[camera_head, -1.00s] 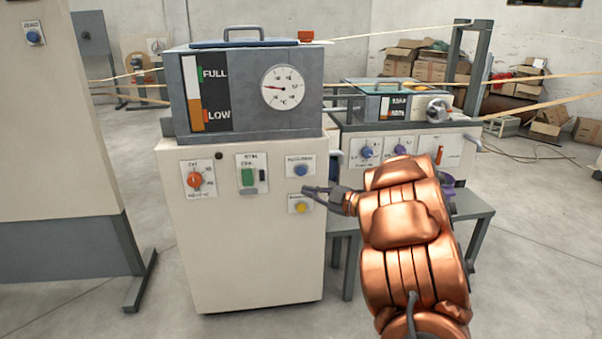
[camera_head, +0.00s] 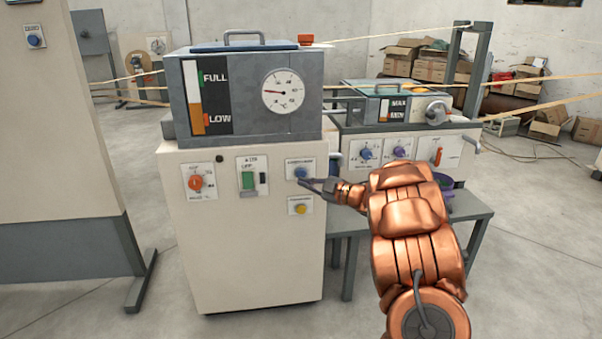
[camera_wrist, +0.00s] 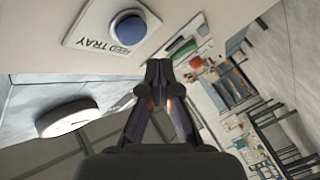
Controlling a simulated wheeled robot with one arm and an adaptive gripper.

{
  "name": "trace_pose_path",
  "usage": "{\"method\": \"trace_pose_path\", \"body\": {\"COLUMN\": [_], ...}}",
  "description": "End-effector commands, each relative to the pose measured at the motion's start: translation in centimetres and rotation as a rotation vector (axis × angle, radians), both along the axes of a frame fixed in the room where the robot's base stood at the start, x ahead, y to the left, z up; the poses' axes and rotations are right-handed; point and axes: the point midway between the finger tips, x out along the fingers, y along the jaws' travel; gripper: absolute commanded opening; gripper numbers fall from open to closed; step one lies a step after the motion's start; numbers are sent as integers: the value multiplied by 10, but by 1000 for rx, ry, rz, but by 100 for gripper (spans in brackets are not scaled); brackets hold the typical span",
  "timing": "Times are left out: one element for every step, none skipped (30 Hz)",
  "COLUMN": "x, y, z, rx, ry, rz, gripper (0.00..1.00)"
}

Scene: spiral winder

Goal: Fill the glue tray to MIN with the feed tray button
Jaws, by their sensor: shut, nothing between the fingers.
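The blue feed tray button (camera_head: 300,172) sits on a white label plate at the upper right of the white cabinet's front. In the wrist view the button (camera_wrist: 128,28) is large, with the words "FEED TRAY" on its plate. My gripper (camera_head: 303,183) is shut and empty, its tips just below and beside the button; whether they touch it I cannot tell. In the wrist view my gripper (camera_wrist: 158,68) points past the button's lower right. The glue tray (camera_head: 375,92) stands at the right, with a MAX/MIN gauge (camera_head: 391,110). Its orange level looks near MIN, but too small to read exactly.
A yellow button (camera_head: 299,207) is just below the feed tray button. A green switch (camera_head: 248,180) and an orange knob (camera_head: 196,182) are farther left. The glue tank (camera_head: 295,125) with its FULL/LOW gauge stands on top. A grey table (camera_head: 475,212) is right of the cabinet.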

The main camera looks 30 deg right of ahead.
Motion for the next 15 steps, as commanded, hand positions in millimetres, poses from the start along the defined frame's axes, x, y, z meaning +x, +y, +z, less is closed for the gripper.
{"method": "trace_pose_path", "body": {"x": [4, 7, 9, 11, 13, 15, 16, 17, 18, 18, 18, 18, 18, 18, 18], "y": [-2, -3, -4, -4, -5, -6, -6, -7, -7, -7, -8, -8, -8, -8, -8], "z": [2, 2, 1, 1, 1, 1, 1, 1, 1, 1, 1, 0, 0, 0, 0], "rx": [2, 3, 4, 4, 4, 3, 2, 2, 2, 1, 1, 1, 1, 1, 1], "ry": [1, 1, 1, 1, 0, 0, 0, 0, -1, -1, -1, -1, -1, -1, -1], "rz": [1, 2, 2, 2, 1, 1, 1, 1, 1, 0, 0, 0, 0, 0, 0], "gripper": [0, 0, 0, 0, 0, 0, 0, 0, 0, 0, 0, 0, 0, 0, 0]}}
